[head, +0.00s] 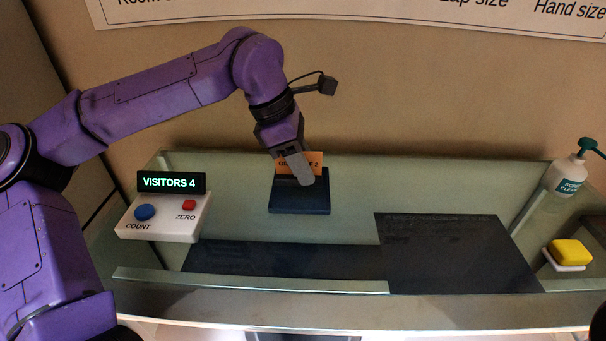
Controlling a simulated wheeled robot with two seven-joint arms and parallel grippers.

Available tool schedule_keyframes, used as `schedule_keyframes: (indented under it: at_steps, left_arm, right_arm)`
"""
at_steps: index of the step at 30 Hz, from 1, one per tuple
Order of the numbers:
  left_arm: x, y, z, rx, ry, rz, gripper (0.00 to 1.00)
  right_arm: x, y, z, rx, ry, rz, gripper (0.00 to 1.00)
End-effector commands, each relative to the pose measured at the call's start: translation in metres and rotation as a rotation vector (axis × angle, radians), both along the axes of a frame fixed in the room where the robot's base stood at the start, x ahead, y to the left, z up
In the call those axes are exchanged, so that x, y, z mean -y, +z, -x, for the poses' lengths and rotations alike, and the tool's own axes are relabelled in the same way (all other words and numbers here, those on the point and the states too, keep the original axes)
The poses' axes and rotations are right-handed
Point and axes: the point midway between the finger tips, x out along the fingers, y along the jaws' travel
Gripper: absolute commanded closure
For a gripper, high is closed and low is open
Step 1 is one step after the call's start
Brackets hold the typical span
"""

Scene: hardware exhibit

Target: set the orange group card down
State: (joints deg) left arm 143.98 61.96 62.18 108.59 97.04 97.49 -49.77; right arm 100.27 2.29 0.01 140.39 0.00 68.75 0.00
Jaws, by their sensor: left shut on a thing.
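The orange group card (315,158) stands upright at the back of a small dark blue block or stand (300,205) on the glass counter. Its printed text is partly covered by my gripper, and I read only parts of it, ending in a 2. My left gripper (302,172) reaches down from the upper left and is shut on the card. My right gripper is not in view.
A white counter box (163,228) with blue and red buttons and a "VISITORS 4" display (171,183) stands left. Dark panels (450,255) lie front and right.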

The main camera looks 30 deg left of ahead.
Motion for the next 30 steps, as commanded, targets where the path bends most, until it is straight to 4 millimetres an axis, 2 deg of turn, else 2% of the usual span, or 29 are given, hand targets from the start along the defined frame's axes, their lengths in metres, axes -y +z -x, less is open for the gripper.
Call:
schedule_keyframes:
  at_steps: [4, 12, 17, 29, 30]
  left_arm:
    - [-0.010, -0.026, -0.018, -0.005, -0.001, 0.000, 0.97]
    - [-0.022, -0.054, -0.038, -0.006, 0.000, 0.000, 0.97]
    - [-0.021, -0.081, -0.037, -0.003, -0.002, -0.001, 0.97]
    - [-0.021, -0.089, -0.037, -0.001, -0.001, -0.001, 0.97]
    - [-0.021, -0.088, -0.037, -0.001, -0.001, -0.001, 0.57]
  right_arm:
    - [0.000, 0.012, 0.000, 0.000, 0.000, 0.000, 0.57]
    - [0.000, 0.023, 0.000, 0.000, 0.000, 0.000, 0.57]
    - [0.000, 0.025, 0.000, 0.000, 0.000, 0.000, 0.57]
    - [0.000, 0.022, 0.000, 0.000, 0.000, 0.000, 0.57]
    - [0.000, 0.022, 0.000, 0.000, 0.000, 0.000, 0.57]
